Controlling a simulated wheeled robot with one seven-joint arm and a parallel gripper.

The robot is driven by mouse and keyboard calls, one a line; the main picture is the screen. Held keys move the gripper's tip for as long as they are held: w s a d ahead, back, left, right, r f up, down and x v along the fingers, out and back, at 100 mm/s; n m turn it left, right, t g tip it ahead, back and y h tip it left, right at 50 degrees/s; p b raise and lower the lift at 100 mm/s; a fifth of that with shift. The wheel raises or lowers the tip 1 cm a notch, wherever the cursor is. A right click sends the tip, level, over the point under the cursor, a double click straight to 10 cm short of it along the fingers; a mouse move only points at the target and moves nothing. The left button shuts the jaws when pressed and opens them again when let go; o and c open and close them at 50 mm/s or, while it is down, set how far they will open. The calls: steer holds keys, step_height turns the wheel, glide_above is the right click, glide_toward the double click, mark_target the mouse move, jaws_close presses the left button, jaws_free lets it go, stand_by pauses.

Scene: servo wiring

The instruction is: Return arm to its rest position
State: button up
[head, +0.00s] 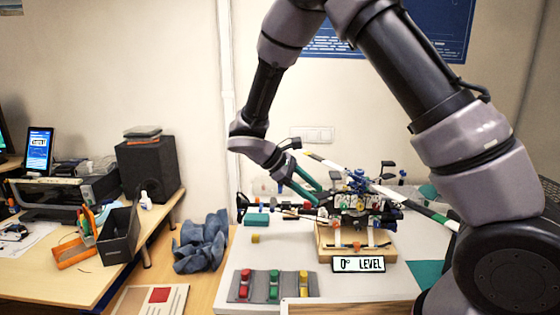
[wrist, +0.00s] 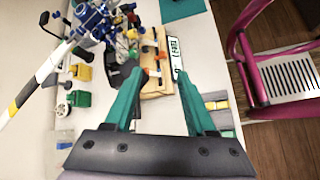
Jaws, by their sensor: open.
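My arm arches across the head view, and my gripper (head: 299,183) hangs at its end, left of the small servo assembly (head: 352,205) on the white table. In the wrist view the two teal fingers of my gripper (wrist: 158,90) are spread apart with nothing between them. The stand (wrist: 152,75) also shows in the wrist view, beyond the fingertips. How near the fingers are to the assembly is hard to tell.
A striped rod (head: 400,195) slants over the assembly. A grey panel with red, green and yellow switches (head: 272,286) lies at the table's front. A blue cloth (head: 201,243) lies left of the table. A pink chair (wrist: 262,60) shows in the wrist view.

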steer(key=s+d+r+m+t+y, duration=0.2)
steer(key=s+d+r+m, duration=0.3)
steer(key=r, duration=0.3)
steer(key=s+d+r+m+t+y, duration=0.2)
steer(key=s+d+r+m+y, duration=0.3)
steer(key=r, duration=0.4)
steer(key=s+d+r+m+t+y, duration=0.1)
steer(key=s+d+r+m+y, duration=0.3)
steer(key=r+m, duration=0.4)
steer(key=shift+s+d+r+t, duration=0.3)
steer(key=shift+s+d+t, duration=0.15)
steer(key=shift+d, duration=0.8)
